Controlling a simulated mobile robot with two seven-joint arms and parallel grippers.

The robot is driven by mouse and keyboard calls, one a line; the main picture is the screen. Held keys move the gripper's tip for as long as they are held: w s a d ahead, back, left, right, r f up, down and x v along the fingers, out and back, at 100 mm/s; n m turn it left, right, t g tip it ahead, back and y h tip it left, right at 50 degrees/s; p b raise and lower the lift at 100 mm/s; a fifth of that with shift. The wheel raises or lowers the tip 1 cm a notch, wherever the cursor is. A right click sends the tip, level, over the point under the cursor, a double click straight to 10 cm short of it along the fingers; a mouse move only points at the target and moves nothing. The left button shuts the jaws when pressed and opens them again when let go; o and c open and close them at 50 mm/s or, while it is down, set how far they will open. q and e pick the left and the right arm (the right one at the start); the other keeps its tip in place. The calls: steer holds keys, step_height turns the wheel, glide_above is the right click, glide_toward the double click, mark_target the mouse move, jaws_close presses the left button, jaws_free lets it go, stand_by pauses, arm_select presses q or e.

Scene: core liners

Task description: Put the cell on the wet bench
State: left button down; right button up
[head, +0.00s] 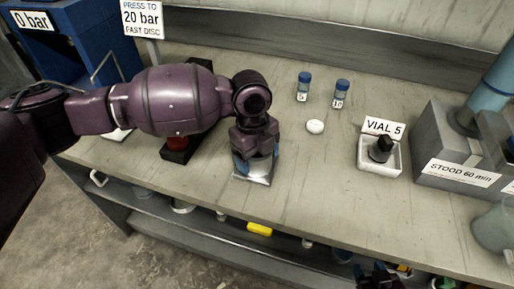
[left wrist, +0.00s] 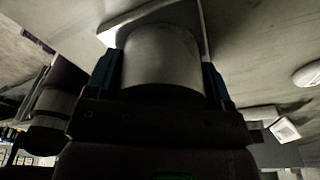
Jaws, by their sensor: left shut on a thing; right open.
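My left gripper (head: 257,164) is shut on a pale grey cylinder, seemingly the cell (left wrist: 161,60), with a blue fingertip on each side of it. In the head view the cylinder (head: 260,170) is mostly hidden under my wrist. It is over a light square plate (head: 252,180) near the bench's front edge; I cannot tell if the two touch. The plate also shows in the left wrist view (left wrist: 118,30). My right gripper (head: 379,279) is open, low at the bottom edge of the head view, below the bench top. The bench (head: 320,190) is a long grey-beige worktop.
Two blue-capped vials (head: 303,88) (head: 341,94) and a white round piece (head: 315,126) stand further back. A white tray (head: 379,166) labelled VIAL 5 and a grey block (head: 455,165) are right. A blue press (head: 75,45) is back left. Bench between is clear.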

arm_select(q)
steer(key=shift+r, duration=0.25)
steer(key=shift+f, duration=0.15)
steer(key=shift+c, duration=1.3)
jaws_free()
steer(key=shift+f, duration=0.1)
steer(key=shift+o, duration=1.3)
step_height(320, 180, up, 12)
steer(key=w+p, duration=0.1)
steer(key=shift+a, duration=0.4)
